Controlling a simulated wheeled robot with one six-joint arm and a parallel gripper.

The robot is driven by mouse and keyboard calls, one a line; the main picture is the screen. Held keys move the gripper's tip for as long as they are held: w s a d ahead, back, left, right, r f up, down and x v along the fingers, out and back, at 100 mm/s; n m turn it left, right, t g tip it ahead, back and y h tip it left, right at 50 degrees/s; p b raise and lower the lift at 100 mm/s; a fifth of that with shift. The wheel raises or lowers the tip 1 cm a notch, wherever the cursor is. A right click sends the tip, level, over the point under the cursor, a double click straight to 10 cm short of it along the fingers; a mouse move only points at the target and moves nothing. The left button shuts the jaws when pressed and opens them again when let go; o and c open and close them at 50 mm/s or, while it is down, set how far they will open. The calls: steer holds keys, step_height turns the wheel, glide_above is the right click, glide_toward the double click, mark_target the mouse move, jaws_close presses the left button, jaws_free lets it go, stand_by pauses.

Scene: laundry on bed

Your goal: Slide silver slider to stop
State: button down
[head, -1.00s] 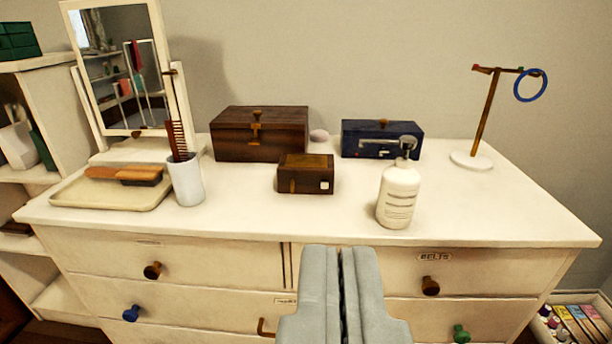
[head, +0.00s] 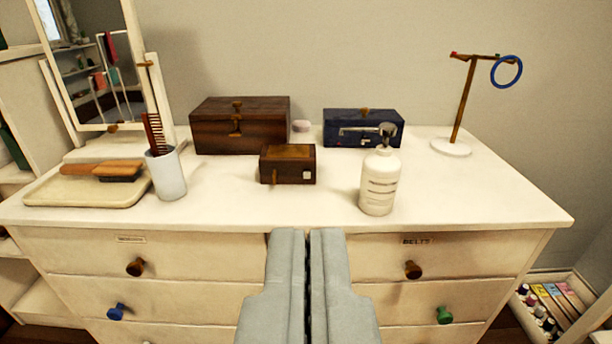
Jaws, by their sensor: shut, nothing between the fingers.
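A dark blue box (head: 333,138) stands at the back of the dresser top, right of centre. A thin silver piece (head: 352,131) shows on its front and looks like the slider; its right end is partly hidden by the pump head of the white bottle (head: 379,185), so I cannot tell its exact position. My gripper (head: 307,233) is shut and empty at the bottom centre, in front of the dresser's front edge. It is well short of the blue box and below it in the picture.
A small brown box (head: 288,170), a larger brown chest (head: 240,135) and a cup with a comb (head: 168,177) stand left of the bottle. A stand with a blue ring (head: 507,71) is at the right. The dresser top (head: 270,207) is clear along its front.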

steer(key=c, duration=1.6)
jaws_free()
steer(key=shift+w+f, duration=0.1)
steer(key=shift+w, duration=0.05)
steer(key=shift+o, duration=1)
steer(key=w+f, duration=0.8)
steer(key=w, duration=0.5)
steer(key=shift+w+f, duration=0.15)
steer(key=shift+f, duration=0.15)
glide_toward(307, 174)
steer(key=shift+t, duration=0.3)
steer(key=w, duration=0.7)
steer(key=shift+w+f, duration=0.25)
steer(key=shift+w, duration=0.15)
jaws_close()
